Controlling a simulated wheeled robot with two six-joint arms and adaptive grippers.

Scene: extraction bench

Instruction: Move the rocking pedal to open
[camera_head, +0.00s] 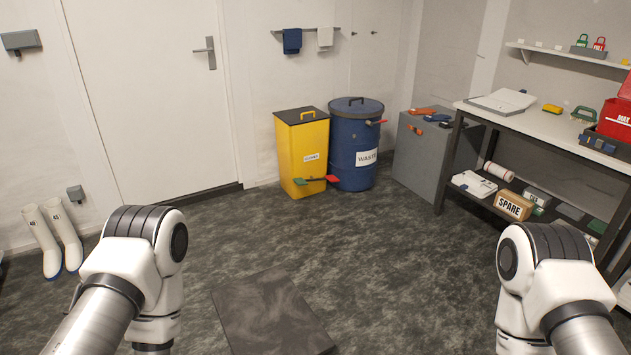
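The rocking pedal (316,180) is low on the front of the yellow bin (303,138). It has a green pad at its left end and a red pad at its right end; the red end looks slightly higher, but the tilt is too small to judge surely. The yellow bin's lid, with a yellow handle, looks closed. Both my arms show in the foreground, far from the pedal, but neither gripper is in the picture.
A blue waste drum (352,148) with a small red-ended lever stands right of the bin. A grey cabinet (420,165) and a workbench (540,122) line the right side. A dark slab (270,312) lies on the floor ahead; white boots (62,238) stand left.

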